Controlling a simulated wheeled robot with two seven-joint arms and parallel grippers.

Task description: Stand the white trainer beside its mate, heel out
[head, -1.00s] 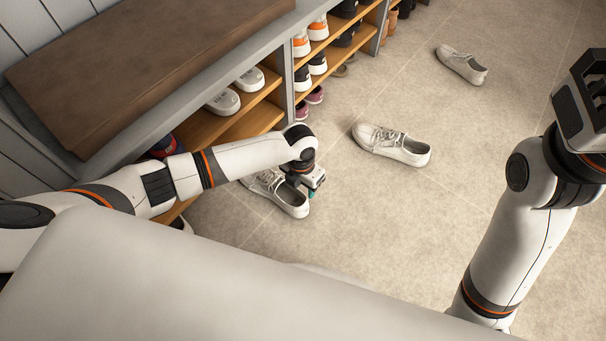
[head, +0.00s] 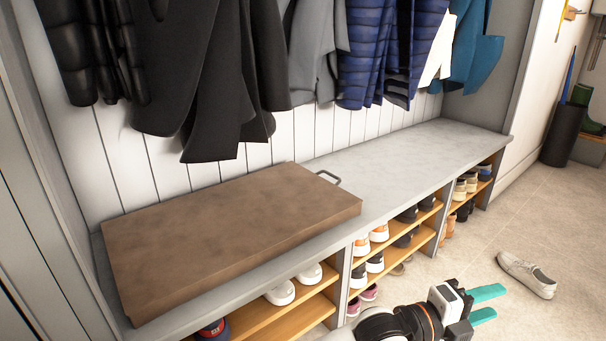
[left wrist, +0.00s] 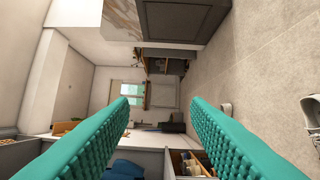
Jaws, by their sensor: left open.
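My left gripper (head: 499,303) is open, its teal fingers apart and level above the floor in the head view. In the left wrist view the gap between the fingers (left wrist: 160,103) is empty. A white lace-up trainer (head: 527,275) lies on the floor, to the right of the gripper in the head view. Two white shoes stand side by side on the shelf, the left one (head: 280,293) and the right one (head: 309,274). Parts of white shoes show at the right of the left wrist view (left wrist: 312,108). My right gripper is out of view.
The boot bench (head: 425,152) has wooden shelves with several other shoes below. A brown cushion-like slab (head: 230,235) lies on its top. Coats (head: 215,70) hang above. Floor (head: 500,230) right of the bench is mostly clear.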

